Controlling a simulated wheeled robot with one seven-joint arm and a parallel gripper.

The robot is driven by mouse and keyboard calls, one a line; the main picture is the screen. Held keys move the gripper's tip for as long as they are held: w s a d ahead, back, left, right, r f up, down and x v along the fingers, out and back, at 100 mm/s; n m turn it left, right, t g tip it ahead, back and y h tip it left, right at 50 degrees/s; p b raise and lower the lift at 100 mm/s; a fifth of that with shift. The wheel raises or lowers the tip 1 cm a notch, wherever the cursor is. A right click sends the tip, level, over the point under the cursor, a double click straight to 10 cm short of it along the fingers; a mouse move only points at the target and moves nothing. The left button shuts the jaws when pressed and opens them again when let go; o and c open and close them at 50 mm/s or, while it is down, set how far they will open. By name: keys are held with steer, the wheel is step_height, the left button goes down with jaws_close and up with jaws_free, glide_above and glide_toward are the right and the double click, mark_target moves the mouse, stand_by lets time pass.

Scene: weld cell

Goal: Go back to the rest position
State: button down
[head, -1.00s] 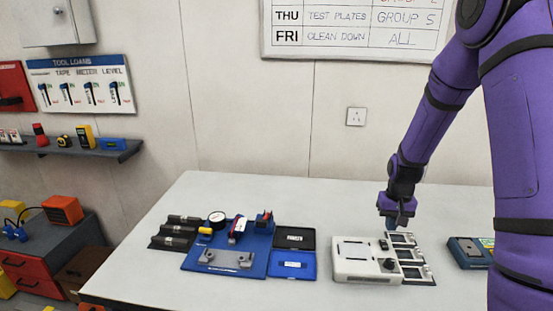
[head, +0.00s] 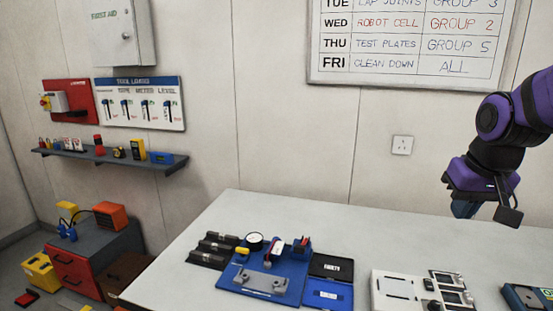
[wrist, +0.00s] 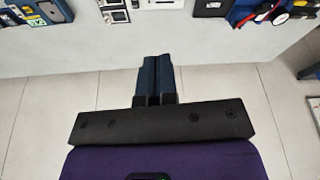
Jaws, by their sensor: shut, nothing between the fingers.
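My gripper (head: 463,208) is at the right of the head view, raised well above the table and clear of everything on it. In the wrist view its two dark blue fingers (wrist: 156,82) lie side by side, shut with nothing between them. Below it in the head view stands the white device (head: 398,291) on the white table (head: 350,230). In the wrist view the table's front edge is beyond the fingertips, and grey floor tiles show around the gripper.
A blue fixture plate (head: 240,283) with a dial gauge and grey bracket is on the table. Beside it lie a black tray (head: 330,266) and a blue tray (head: 328,295). Dark blocks (head: 212,250) sit left. A teal-cased device (head: 525,297) is at the right edge.

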steer(key=s+a+r+t, duration=0.1)
steer(key=s+r, duration=0.2)
steer(key=s, duration=0.4)
steer(key=s+a+r+n+t, duration=0.1)
steer(key=s+a+r, duration=0.1)
steer(key=s, duration=0.4)
steer(key=shift+s+a+r, duration=0.25)
steer(key=shift+s+r, duration=0.15)
steer(key=shift+w, duration=0.1)
